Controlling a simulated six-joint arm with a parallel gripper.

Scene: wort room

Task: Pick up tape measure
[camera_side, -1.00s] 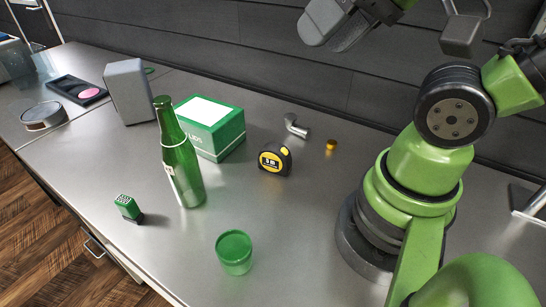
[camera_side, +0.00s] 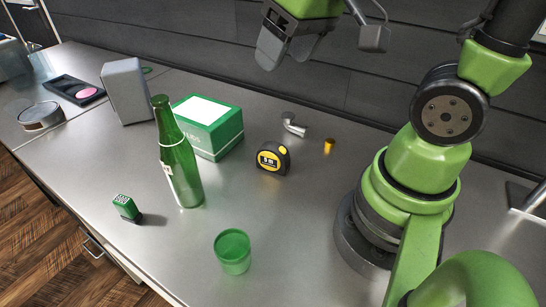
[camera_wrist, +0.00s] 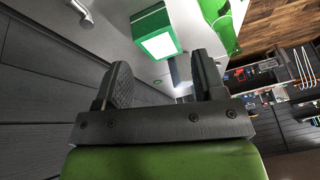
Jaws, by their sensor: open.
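The tape measure (camera_side: 273,158), black with a yellow face, stands on the grey steel counter (camera_side: 310,215) in the side view, right of the green box. I cannot make it out in the wrist view. My gripper (camera_side: 282,58) is high above the back of the counter, up and away from the tape measure. Its two dark fingers are apart and empty, and they also show in the wrist view (camera_wrist: 163,82).
A green box (camera_side: 208,127) with a white top and a green bottle (camera_side: 180,160) stand left of the tape measure. A metal pipe elbow (camera_side: 294,125) and a small brass piece (camera_side: 329,146) lie behind it. A green cup (camera_side: 233,252) and a green stamp (camera_side: 126,208) stand nearer the front.

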